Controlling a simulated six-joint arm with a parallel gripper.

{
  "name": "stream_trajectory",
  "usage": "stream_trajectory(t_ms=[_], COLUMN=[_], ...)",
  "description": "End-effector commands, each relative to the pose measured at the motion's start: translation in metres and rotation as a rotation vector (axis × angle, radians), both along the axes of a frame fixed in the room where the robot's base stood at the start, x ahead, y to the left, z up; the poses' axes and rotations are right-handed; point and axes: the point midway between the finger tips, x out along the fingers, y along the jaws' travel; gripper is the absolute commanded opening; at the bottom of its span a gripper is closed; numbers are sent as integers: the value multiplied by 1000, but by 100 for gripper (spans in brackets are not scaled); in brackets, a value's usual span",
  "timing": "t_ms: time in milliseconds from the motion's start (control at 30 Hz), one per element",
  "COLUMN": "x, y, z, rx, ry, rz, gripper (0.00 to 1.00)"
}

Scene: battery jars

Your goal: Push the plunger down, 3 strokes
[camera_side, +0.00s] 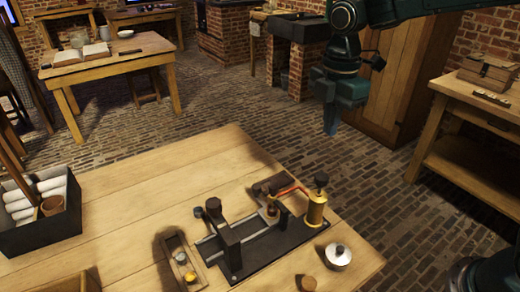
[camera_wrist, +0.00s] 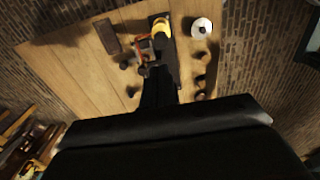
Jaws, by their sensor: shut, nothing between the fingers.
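The plunger is most likely the dark round knob (camera_side: 321,180) on a thin stem above an upright brass cylinder (camera_side: 315,212). The cylinder stands at the right end of a black base plate (camera_side: 262,245) on the wooden table. A reddish copper-coloured pipe (camera_side: 290,191) runs left from the cylinder. In the wrist view the brass cylinder (camera_wrist: 161,27) shows near the top centre. My gripper (camera_side: 331,132) is shut and empty, pointing down, well above the knob and apart from it. In the wrist view its dark fingers hide part of the apparatus.
A dark upright post (camera_side: 229,240) stands on the plate's left part. A wooden tray (camera_side: 180,259) with small knobs lies left of it. A black box of white rolls (camera_side: 42,225) sits far left.

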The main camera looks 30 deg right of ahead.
Motion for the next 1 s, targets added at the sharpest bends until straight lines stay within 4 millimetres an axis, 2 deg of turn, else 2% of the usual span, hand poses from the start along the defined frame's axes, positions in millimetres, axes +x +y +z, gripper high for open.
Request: stream_trajectory(t_ms=[400, 767, 1000], x=[1, 0, 0], y=[0, 0, 0], z=[24, 21, 6], rx=[-1, -1, -2], ry=[5, 7, 9], rz=[0, 0, 0], gripper=[0, 0, 0])
